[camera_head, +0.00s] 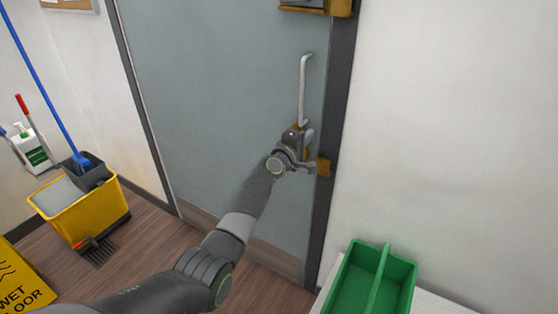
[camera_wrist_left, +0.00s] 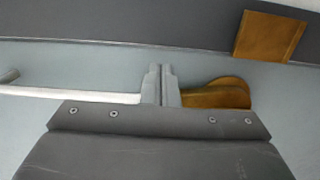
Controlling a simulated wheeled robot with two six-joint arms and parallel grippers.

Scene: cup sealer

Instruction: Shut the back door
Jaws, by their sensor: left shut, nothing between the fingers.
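The grey-blue back door (camera_head: 220,100) fills the middle of the head view, within a dark frame (camera_head: 338,110). It appears flush with the frame or nearly so; a small gap cannot be ruled out. A long pale handle (camera_head: 304,85) runs up the door near its right edge. My left gripper (camera_head: 305,148) is at the lower end of the handle, close to the door face. In the left wrist view its fingers (camera_wrist_left: 161,85) are together and empty, between the pale handle (camera_wrist_left: 70,94) and a brass piece (camera_wrist_left: 215,94). My right gripper is not in view.
A brass plate (camera_head: 324,167) sits on the frame at right. A yellow mop bucket (camera_head: 82,212) and a wet floor sign (camera_head: 20,278) stand at left. A green divided tray (camera_head: 350,285) lies on a white surface at lower right.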

